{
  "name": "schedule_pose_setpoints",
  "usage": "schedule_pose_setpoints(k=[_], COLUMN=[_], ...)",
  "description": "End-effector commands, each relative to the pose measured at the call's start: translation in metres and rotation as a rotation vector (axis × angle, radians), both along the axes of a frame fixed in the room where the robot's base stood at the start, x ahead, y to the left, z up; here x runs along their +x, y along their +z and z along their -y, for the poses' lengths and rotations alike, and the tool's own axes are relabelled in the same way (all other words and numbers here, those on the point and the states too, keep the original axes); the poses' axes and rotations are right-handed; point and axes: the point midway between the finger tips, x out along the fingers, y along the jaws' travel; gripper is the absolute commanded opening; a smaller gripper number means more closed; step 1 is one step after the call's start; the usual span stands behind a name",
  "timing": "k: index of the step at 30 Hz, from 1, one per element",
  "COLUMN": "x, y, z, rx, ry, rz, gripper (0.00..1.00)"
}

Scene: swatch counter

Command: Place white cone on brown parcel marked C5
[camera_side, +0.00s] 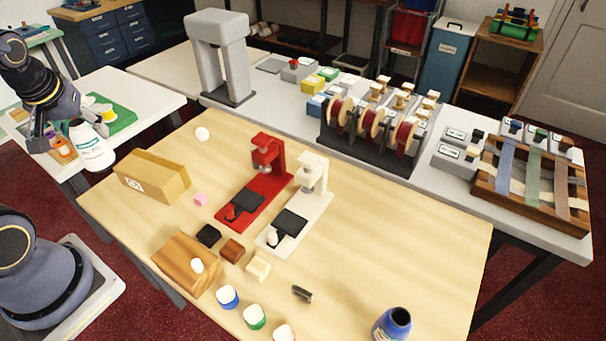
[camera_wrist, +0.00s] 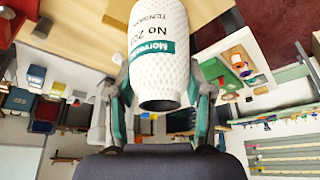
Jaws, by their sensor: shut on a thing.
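A white cone (camera_side: 91,147), more like a tapered bottle with a green label, is in my gripper (camera_side: 73,130) at the left of the side view. The cone (camera_wrist: 160,48) fills the top middle of the wrist view, with a finger of my gripper (camera_wrist: 158,92) on each side. It is held in the air, apart from the parcel. A brown parcel (camera_side: 167,178) with a small white mark lies on the wooden table, below and right of the cone in the side view. The mark is too small to read.
The wooden table (camera_side: 400,235) holds a red stand (camera_side: 262,195), a cream stand (camera_side: 300,215), a wooden block (camera_side: 180,270), a white ball (camera_side: 202,134) and a blue cone (camera_side: 391,326). Several small blocks and pots lie near the front. The right part is mostly clear.

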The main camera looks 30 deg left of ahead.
Motion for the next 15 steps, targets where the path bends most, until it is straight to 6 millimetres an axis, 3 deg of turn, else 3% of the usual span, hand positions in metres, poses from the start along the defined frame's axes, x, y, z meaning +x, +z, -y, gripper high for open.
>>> schedule_pose_setpoints(k=[10,15], x=[0.071,0.093], y=[-0.039,-0.072], z=[-0.041,-0.054], rx=[0.002,0.0], ry=[0.0,0.0], rz=[-0.006,-0.006], gripper=[0.13,0.13])
